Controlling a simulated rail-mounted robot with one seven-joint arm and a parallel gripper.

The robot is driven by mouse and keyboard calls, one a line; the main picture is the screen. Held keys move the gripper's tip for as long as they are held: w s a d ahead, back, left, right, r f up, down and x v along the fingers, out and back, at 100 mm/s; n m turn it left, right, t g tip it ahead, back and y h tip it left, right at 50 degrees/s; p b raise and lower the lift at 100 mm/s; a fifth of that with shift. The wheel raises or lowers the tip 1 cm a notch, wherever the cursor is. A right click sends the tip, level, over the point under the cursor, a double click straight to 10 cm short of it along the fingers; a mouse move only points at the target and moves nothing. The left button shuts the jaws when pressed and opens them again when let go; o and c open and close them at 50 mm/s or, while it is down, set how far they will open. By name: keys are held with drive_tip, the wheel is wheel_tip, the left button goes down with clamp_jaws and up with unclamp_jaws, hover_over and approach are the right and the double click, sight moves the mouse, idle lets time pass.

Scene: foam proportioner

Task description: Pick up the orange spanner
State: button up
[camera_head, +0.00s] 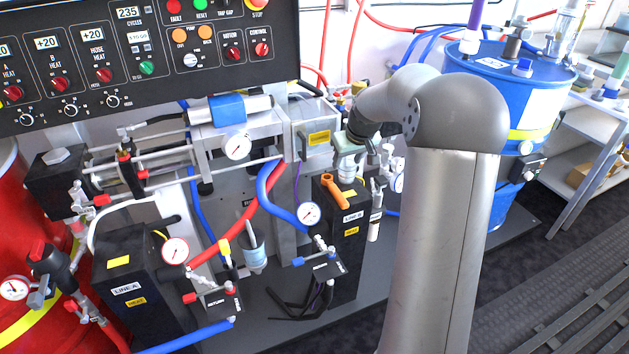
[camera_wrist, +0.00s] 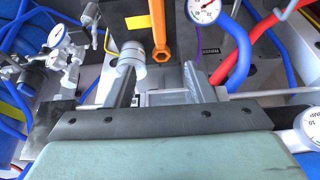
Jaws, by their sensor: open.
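The orange spanner (camera_head: 333,193) lies on top of the black heater box marked LINE A (camera_head: 349,228), its ring end toward the back left in the head view. In the wrist view the spanner (camera_wrist: 159,28) runs down from the top edge, its ring end just beyond the gap between my fingers. My gripper (camera_wrist: 157,80) is open, with its fingers apart and nothing between them. In the head view only its pale body shows, behind and above the box; the fingertips cannot be made out there.
A silver cylindrical fitting (camera_wrist: 131,56) shows close by my left finger in the wrist view. A pressure gauge (camera_head: 308,215), a thick blue hose (camera_head: 268,195) and a red hose (camera_head: 262,215) are left of the box. A blue drum (camera_head: 511,95) stands at the right.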

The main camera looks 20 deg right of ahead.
approach(335, 187)
drive_tip(key=f, duration=0.3)
drive_tip(key=shift+w+a+f, duration=0.1)
drive_tip(key=shift+w+a, duration=0.1)
drive_tip(key=shift+w, duration=0.05)
drive_tip(key=shift+w+x, duration=0.15)
drive_tip(key=shift+x, duration=1.2)
drive_tip(key=shift+w+x, duration=0.15)
drive_tip(key=shift+x, duration=1.25)
clamp_jaws()
